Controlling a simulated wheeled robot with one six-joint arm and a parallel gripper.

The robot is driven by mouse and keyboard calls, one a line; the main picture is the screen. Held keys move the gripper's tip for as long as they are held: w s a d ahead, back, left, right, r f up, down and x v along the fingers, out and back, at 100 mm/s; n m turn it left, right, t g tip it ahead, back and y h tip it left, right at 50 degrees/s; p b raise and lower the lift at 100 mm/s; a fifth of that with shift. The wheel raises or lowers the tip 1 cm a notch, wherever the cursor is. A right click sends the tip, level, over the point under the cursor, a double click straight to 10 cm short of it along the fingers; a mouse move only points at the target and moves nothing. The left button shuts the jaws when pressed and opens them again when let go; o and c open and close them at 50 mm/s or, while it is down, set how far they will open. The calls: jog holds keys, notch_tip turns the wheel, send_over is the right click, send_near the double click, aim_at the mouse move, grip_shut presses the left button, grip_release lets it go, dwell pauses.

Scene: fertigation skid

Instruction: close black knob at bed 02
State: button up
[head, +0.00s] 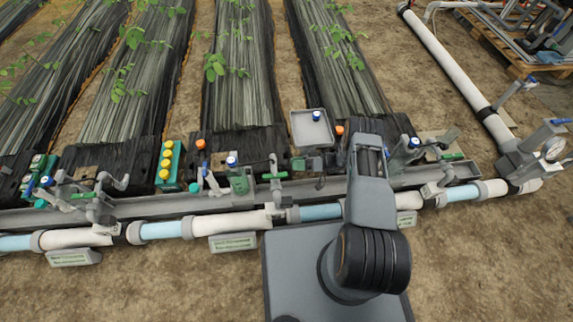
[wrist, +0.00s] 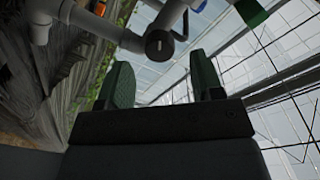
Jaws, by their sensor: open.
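In the wrist view, a round dark knob end (wrist: 159,44) sits on a grey pipe fitting. It lies ahead of my gripper (wrist: 160,60), near the gap between the two green fingers. The fingers stand wide apart with nothing held between them. I cannot tell how far the knob is from the fingertips, nor which way it is turned. In the head view my arm reaches over the pipe line and covers part of the fittings behind it. My gripper and the knob cannot be made out clearly there.
Planted beds with dark covers (head: 238,70) run away behind a grey channel. A white and blue pipe (head: 235,223) runs along the front with small label signs (head: 233,242), too small to read. Valves with green handles, a grey tray (head: 312,128) and yellow-capped bottles (head: 167,165) stand close by.

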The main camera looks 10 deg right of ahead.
aim_at(284, 164)
jog(key=shift+w+a, duration=0.1)
jog(key=shift+a, duration=1.85)
jog(key=shift+c, duration=0.2)
